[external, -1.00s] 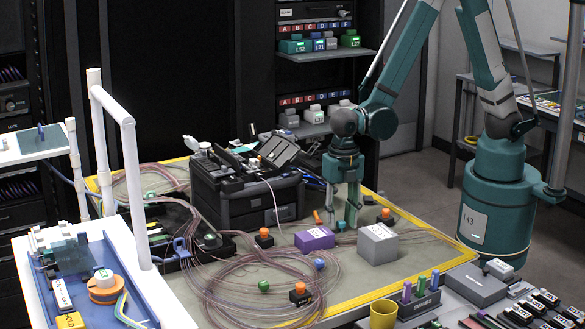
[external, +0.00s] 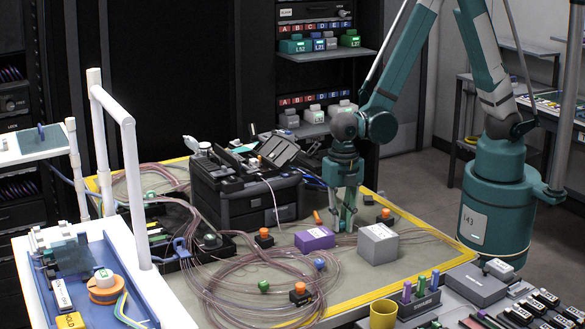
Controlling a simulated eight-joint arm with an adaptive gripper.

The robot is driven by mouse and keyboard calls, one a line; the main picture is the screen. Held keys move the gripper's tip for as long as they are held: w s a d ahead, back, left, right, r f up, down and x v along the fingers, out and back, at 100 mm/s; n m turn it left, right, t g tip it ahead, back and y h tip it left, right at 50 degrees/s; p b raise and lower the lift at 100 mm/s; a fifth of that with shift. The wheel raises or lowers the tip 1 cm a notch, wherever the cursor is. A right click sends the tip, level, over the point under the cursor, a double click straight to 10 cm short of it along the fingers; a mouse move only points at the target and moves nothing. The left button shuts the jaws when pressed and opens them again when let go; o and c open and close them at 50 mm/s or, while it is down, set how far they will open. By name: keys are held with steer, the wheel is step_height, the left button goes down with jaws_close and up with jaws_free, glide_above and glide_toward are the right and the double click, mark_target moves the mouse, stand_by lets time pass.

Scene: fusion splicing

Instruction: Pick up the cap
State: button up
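A small teal cap (external: 342,226) is on the work mat, largely hidden by my gripper's fingers. The gap between the fingers looks narrow. At this size I cannot tell whether the fingers touch the cap.
A purple block (external: 314,239) and a grey block (external: 378,244) stand close in front of my gripper. The black splicer (external: 245,190) is to the left. Orange-topped black pieces (external: 385,216) and (external: 264,238) sit nearby. Loose fibre coils (external: 235,285) cover the mat's front left.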

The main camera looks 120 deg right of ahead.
steer(key=shift+r, duration=0.1)
stand_by(0.3)
steer(key=shift+r+p, duration=0.95)
steer(key=shift+r, duration=3.95)
steer(key=shift+a, duration=0.1)
step_height(320, 180, up, 8)
steer(key=n+p, duration=0.1)
steer(key=p, duration=0.3)
glide_above(384, 234)
steer(key=shift+r, duration=0.15)
steer(key=shift+f, duration=2.95)
steer(key=shift+f, duration=0.1)
steer(key=shift+f+b, duration=0.55)
steer(key=shift+f, duration=1.4)
steer(key=shift+f, duration=0.15)
